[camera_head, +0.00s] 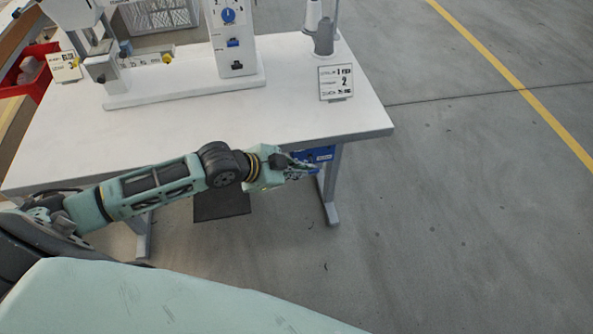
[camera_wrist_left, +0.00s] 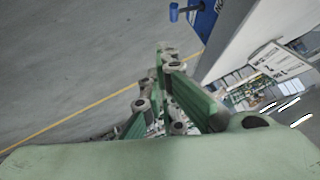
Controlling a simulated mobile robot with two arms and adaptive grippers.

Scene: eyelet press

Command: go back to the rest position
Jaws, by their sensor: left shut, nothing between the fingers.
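My left gripper (camera_head: 306,168) is at the front right edge of the white table (camera_head: 290,118), beside a blue box (camera_head: 316,154) under the tabletop. I cannot tell from the head view whether it touches the box. In the left wrist view my gripper's green fingers (camera_wrist_left: 168,52) are together with nothing between them. The blue box (camera_wrist_left: 205,22) shows at the top there, apart from the fingertips. My right gripper is in neither view.
The press (camera_head: 232,40) stands on a white base at the table's back. A sign (camera_head: 335,82) stands by a grey stand with a white cone (camera_head: 313,14). A red bin (camera_head: 28,72) is at the far left. The floor (camera_head: 460,190) to the right is clear.

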